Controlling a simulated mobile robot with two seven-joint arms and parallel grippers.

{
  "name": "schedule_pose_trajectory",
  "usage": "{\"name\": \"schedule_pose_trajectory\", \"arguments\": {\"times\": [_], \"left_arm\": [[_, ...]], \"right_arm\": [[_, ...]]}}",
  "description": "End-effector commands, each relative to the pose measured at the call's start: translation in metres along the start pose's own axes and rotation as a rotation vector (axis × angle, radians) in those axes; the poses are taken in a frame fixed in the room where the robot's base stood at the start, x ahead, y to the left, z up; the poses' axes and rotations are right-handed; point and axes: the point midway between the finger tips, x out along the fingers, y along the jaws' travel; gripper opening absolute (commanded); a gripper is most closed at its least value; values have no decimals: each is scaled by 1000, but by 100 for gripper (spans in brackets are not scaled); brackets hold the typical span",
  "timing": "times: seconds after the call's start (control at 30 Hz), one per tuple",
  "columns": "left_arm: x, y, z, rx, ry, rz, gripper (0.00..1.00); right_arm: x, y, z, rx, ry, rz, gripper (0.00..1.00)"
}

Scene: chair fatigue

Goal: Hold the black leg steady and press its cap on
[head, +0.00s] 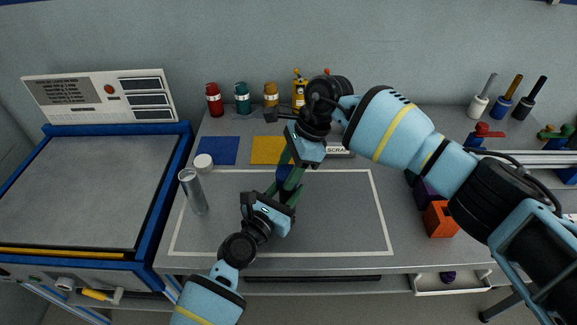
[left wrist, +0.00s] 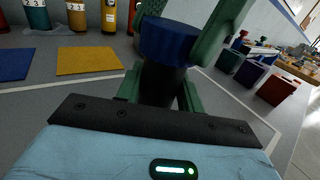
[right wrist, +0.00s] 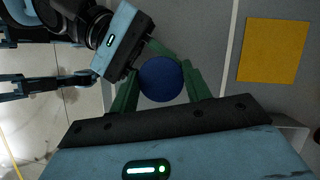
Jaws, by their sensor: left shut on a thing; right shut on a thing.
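The black leg (left wrist: 162,84) stands upright over the grey table, between the green fingers of my left gripper (head: 287,197), which is shut on it. The blue cap (left wrist: 168,42) is at the top of the leg, lined up with it and apparently touching. How far it is pressed on, I cannot tell. My right gripper (head: 285,165) comes from above and is shut on the cap, which shows as a round blue disc (right wrist: 160,79) between its fingers in the right wrist view. The cap hides the leg there.
A silver leg (head: 193,192) and a white cap (head: 203,163) stand at the left. Blue (head: 218,150) and yellow (head: 268,150) squares lie behind. Several bottles (head: 242,98) line the back. An orange bin (head: 439,220) is at the right. The front of the outlined area is mostly clear.

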Motion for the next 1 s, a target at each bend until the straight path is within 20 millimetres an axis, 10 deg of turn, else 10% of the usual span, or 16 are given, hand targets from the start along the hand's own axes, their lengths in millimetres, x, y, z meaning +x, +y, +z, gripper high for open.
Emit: {"name": "schedule_pose_trajectory", "arguments": {"times": [0.13, 0.17, 0.33, 0.67, 1.0], "left_arm": [[0, 0, 0, 0, 0, 0, 8], [0, 0, 0, 0, 0, 0, 8], [0, 0, 0, 0, 0, 0, 8], [0, 0, 0, 0, 0, 0, 8], [0, 0, 0, 0, 0, 0, 8]], "right_arm": [[1, 0, 0, 0, 1, 1, 26], [1, 0, 0, 0, 1, 1, 51], [1, 0, 0, 0, 1, 1, 73], [-3, 0, 0, 0, 1, 0, 73], [-57, -1, 0, 0, 1, -3, 73]]}}
